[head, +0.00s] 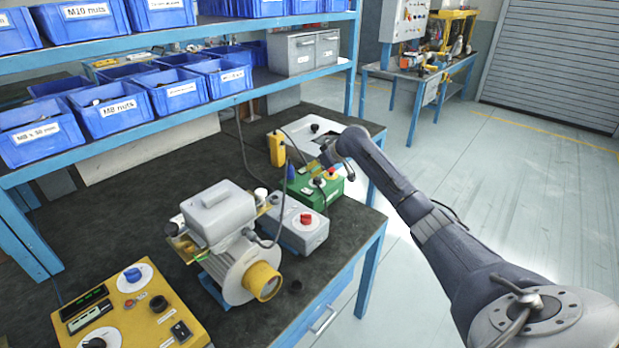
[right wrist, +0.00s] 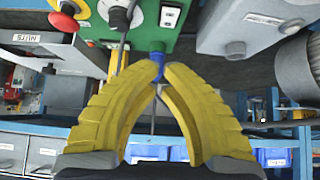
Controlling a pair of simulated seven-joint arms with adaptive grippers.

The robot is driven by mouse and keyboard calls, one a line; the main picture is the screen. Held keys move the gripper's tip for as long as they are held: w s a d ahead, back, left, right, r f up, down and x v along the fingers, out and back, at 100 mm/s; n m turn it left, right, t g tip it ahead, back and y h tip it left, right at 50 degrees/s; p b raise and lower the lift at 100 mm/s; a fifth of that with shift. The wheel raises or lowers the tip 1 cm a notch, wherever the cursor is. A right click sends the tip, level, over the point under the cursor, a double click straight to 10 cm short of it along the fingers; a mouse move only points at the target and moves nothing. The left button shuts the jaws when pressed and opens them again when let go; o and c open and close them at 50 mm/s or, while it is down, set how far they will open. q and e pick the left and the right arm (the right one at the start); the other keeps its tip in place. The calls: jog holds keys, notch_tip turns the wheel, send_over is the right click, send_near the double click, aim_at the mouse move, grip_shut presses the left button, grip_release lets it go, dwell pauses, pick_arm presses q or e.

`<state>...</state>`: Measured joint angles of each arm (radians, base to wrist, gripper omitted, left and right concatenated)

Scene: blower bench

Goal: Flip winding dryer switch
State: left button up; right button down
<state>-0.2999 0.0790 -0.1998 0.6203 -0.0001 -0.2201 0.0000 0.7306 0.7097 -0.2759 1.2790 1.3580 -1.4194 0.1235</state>
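A green control box (head: 318,187) stands on the dark bench, with a blue knob (head: 291,171) at its left end and a red button (head: 332,171) on a yellow base. No label naming the winding dryer is legible. In the right wrist view the green box (right wrist: 196,45) shows a black-and-white rocker switch (right wrist: 170,15), a black knob (right wrist: 119,17) and the red button (right wrist: 68,8). My right gripper (right wrist: 156,68) has its yellow fingertips together close to the box, in front of something blue; contact is unclear. In the head view the right gripper (head: 325,157) is partly hidden. My left gripper is out of view.
A grey box with a red button (head: 305,220) and a grey motor unit (head: 235,250) stand in front of the green box. A yellow pendant (head: 277,148) stands behind it. A yellow control panel (head: 130,308) is at front left. Blue bins (head: 115,112) line the shelves.

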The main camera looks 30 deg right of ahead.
jog(key=shift+v, duration=2.5)
jog(key=shift+w+a+r, duration=0.1)
